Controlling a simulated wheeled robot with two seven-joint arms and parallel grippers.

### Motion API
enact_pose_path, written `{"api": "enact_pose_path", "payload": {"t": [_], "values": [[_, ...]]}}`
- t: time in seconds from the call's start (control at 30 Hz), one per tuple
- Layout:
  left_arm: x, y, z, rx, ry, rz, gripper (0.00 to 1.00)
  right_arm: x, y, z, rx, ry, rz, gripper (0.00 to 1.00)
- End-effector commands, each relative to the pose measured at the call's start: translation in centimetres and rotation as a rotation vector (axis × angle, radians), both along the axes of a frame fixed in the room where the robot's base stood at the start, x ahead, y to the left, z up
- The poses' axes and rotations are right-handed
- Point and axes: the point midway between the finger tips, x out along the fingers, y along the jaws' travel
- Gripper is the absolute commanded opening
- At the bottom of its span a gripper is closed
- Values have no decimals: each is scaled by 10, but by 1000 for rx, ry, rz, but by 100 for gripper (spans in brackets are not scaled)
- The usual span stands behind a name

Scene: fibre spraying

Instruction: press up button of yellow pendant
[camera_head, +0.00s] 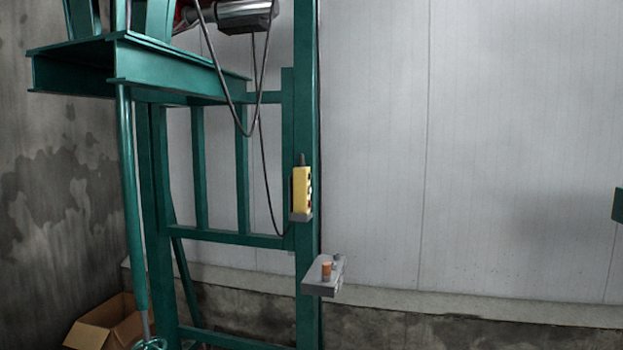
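The yellow pendant (301,191) hangs upright on the green vertical post, near the middle of the camera_head view. It has a dark top and a grey holder under its lower end. Its buttons face right and show only as small dark and reddish spots on its narrow side, too small to tell apart. A black cable runs near it. Neither of my grippers shows in this view, and nothing touches the pendant.
A green frame (215,237) stands to the left, with an open cardboard box (100,328) at lower left. The space right of the post looks clear before the pale wall.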

Motion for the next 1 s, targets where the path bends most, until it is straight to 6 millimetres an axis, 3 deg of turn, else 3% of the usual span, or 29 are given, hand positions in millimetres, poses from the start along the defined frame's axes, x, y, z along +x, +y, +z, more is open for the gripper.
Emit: {"api": "enact_pose_path", "payload": {"t": [0.03, 0.27, 1.0], "values": [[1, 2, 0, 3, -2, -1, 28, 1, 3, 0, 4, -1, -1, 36], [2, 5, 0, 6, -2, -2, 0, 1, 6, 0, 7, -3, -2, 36], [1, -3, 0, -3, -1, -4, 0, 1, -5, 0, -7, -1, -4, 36]]}}
